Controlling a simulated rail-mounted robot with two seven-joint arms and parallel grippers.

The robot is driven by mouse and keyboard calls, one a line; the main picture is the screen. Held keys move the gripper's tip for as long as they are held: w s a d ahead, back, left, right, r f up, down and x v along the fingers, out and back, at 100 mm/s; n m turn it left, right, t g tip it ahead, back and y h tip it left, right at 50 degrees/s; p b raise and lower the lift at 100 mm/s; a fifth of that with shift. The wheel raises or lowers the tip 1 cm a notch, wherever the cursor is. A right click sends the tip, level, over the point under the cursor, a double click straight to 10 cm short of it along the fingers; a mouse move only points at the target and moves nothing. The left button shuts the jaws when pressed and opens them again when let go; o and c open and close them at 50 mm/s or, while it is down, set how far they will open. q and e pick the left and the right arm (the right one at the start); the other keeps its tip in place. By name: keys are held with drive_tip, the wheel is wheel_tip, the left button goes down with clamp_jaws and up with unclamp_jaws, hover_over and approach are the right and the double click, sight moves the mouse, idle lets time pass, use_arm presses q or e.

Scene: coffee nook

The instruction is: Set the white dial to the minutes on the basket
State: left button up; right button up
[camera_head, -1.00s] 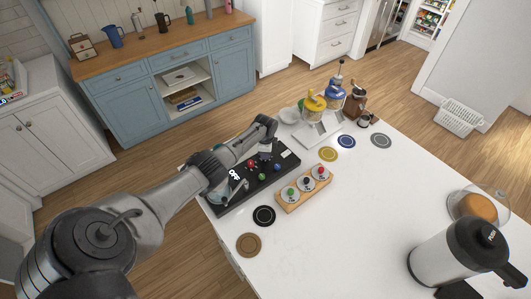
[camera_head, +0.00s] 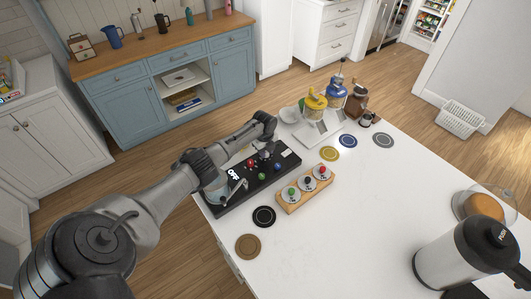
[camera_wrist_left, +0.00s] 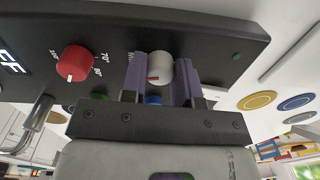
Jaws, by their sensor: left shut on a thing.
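The white dial (camera_wrist_left: 159,67), with a red mark on its rim, sits on a black panel (camera_wrist_left: 205,22), seen in the left wrist view. My left gripper (camera_wrist_left: 157,78) has its purple fingers on both sides of the dial and is shut on it. In the head view my left gripper (camera_head: 265,151) reaches down over the black machine (camera_head: 222,205), and the hand hides the white dial. A white basket (camera_head: 460,118) stands on the floor at the right; I can read no minutes on it. My right gripper is not in view.
A red dial (camera_wrist_left: 74,64) with temperature marks is left of the white one. A metal spout (camera_wrist_left: 37,113) is nearby. A wooden holder (camera_head: 304,190) with colour-topped cups, round coasters (camera_head: 264,216) and a white jug (camera_head: 448,258) stand on the counter, whose front middle is clear.

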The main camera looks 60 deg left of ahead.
use_arm(q)
drive_tip(key=shift+m+b, duration=0.35)
drive_tip(key=shift+m, duration=0.65)
drive_tip(key=shift+r, duration=0.1)
drive_tip(key=o, duration=0.9)
drive_tip(key=r, duration=1.3)
drive_tip(key=shift+s+r, duration=0.2)
drive_tip(key=shift+r, duration=0.15)
